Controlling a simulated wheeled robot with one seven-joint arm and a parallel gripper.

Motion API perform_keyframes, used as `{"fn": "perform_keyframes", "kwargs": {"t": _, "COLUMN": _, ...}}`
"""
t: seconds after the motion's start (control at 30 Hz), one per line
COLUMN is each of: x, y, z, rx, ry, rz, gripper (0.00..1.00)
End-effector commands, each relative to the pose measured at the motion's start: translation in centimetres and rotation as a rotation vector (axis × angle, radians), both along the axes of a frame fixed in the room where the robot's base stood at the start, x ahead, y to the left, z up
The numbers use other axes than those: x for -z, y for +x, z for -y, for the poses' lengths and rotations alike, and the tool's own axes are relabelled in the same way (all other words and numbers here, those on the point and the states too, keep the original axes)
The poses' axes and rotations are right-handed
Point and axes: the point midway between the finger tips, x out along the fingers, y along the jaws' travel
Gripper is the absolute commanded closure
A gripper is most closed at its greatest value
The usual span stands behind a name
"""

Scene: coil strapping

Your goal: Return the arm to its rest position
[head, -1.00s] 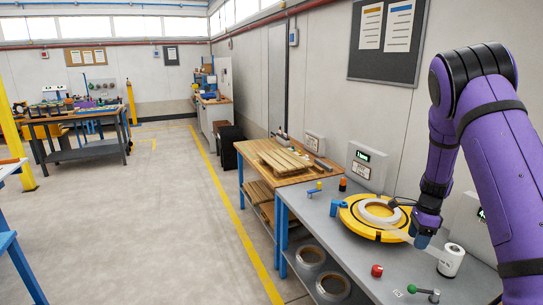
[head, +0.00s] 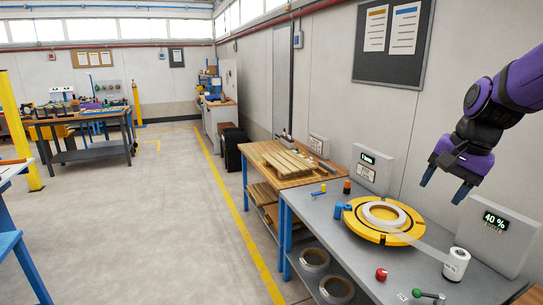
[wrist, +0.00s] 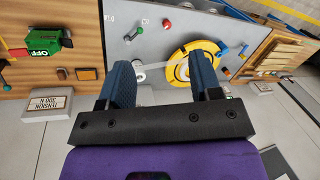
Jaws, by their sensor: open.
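My gripper (head: 445,187) is raised above the right part of the grey workbench, near the wall. Its two blue fingers are spread apart with nothing between them. In the wrist view, my gripper (wrist: 163,92) also shows open and empty. On the bench, a yellow turntable (head: 367,225) carries a pale coil ring (head: 383,214). A light strap (head: 430,247) runs from the coil toward a white roll (head: 456,264). My gripper is apart from all of these.
A display reading 40 % (head: 493,220) stands behind the white roll. A red knob (head: 381,274) and a green-handled lever (head: 428,295) sit at the bench front. A wooden table with slats (head: 285,157) adjoins.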

Motion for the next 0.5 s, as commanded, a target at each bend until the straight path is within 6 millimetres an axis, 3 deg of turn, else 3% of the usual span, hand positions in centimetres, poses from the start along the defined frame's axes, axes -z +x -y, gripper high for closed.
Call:
{"fn": "perform_keyframes", "kwargs": {"t": 0.2, "x": -3.1, "y": -5.8, "z": -1.8, "rx": -0.221, "ry": -0.089, "rz": 0.111, "gripper": 0.42}}
{"fn": "perform_keyframes", "kwargs": {"t": 0.5, "x": -4.8, "y": -13.6, "z": -3.5, "rx": -0.506, "ry": -0.257, "rz": 0.24, "gripper": 0.42}}
